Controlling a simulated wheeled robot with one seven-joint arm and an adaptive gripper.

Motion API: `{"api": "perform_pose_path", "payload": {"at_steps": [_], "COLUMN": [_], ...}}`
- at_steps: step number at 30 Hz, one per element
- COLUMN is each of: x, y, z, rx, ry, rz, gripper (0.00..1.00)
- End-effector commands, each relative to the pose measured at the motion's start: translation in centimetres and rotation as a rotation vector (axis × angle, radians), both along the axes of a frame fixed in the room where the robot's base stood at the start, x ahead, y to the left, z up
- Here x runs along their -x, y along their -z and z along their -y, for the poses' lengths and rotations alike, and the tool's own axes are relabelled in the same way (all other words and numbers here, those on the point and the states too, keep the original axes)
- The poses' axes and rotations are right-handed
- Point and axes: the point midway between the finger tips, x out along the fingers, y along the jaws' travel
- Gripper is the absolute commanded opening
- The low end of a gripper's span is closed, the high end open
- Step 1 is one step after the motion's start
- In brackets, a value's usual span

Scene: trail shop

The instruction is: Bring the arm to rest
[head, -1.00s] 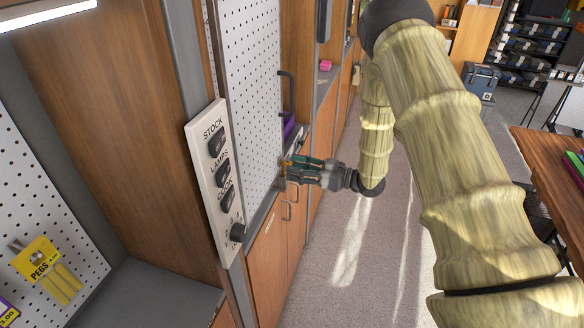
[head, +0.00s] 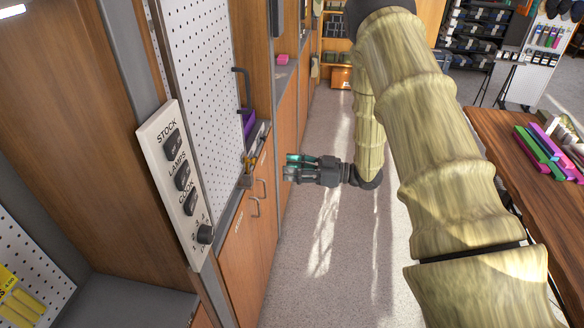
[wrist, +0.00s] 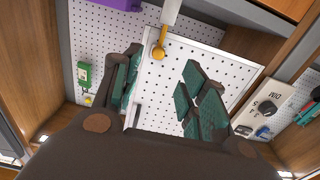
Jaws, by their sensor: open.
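My gripper (head: 290,168) is open and empty in the head view, out in free air to the right of the cabinet fronts. Its green-padded fingers point left toward the pegboard panel (head: 206,108). In the wrist view my gripper (wrist: 162,90) shows its two dark fingers spread wide, with the white pegboard panel (wrist: 165,88) and wood beyond them. My arm runs from the upper middle down the right side of the head view and hides part of the floor.
A switch panel (head: 163,148) marked STOCK and LAMPS stands at left. A yellow-orange item (head: 250,163) and a purple bin (head: 247,122) sit at the panel's right edge. A wooden table (head: 490,150) with colored boxes stands at right. The aisle floor (head: 310,235) is clear.

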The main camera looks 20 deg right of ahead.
Motion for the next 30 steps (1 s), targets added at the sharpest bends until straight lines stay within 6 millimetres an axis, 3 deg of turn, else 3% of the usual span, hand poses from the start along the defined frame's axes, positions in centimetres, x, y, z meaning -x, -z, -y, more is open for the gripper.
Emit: {"api": "perform_pose_path", "payload": {"at_steps": [7,11,16,20,24,30], "x": [0.0,0.0,1.2,3.9,8.7,17.7], "y": [0.1,2.1,9.2,15.8,22.2,29.2], "z": [-0.1,-0.9,-3.1,-4.6,-5.8,-7.0], "rx": [0.001,0.016,0.083,0.165,0.261,0.404], "ry": [0.002,0.05,0.216,0.361,0.489,0.621], "rz": [-0.002,-0.037,-0.184,-0.352,-0.548,-0.833], "gripper": [0.43,0.43,0.43,0.43,0.43,0.43]}}
